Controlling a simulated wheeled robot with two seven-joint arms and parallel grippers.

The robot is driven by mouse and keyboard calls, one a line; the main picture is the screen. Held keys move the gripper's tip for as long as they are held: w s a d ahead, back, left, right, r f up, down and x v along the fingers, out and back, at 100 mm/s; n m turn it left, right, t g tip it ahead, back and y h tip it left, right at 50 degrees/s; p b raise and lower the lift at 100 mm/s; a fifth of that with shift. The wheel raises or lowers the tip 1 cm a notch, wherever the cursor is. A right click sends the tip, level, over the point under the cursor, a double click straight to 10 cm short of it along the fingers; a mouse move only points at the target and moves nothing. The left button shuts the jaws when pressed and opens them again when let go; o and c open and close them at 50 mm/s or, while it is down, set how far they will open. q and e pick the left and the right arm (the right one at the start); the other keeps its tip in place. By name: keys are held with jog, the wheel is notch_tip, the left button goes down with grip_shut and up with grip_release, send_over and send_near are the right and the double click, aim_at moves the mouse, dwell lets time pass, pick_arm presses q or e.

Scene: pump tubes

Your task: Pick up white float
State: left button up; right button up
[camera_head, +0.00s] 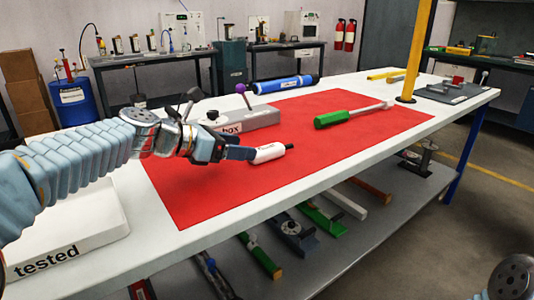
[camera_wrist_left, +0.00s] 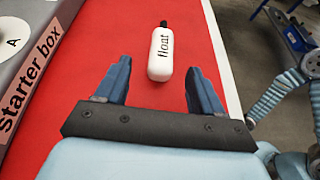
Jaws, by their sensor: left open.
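The white float (camera_head: 268,153) is a small white cylinder with a black tip, lying on the red mat. In the left wrist view the float (camera_wrist_left: 161,54) shows its "float" label and lies ahead, between the lines of the two fingers. My left gripper (camera_head: 246,147) is open, its fingertips close to the near end of the float. In the left wrist view the gripper (camera_wrist_left: 159,78) has its blue fingers spread, with nothing held between them. My right gripper is not in view; only part of my right arm shows at the lower right.
The grey starter box (camera_head: 240,118) stands just behind the float, with a purple-knobbed lever. A green-handled tool (camera_head: 335,119) and a blue cylinder (camera_head: 285,84) lie farther off. A white "tested" box (camera_head: 70,225) is at the left. The red mat (camera_head: 330,150) right of the float is clear.

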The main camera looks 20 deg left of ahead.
aim_at(260, 150)
pick_arm(q)
jog(key=x, duration=0.5)
jog(key=shift+d, duration=0.2)
jog(key=shift+c, duration=0.3)
jog(key=c, duration=1)
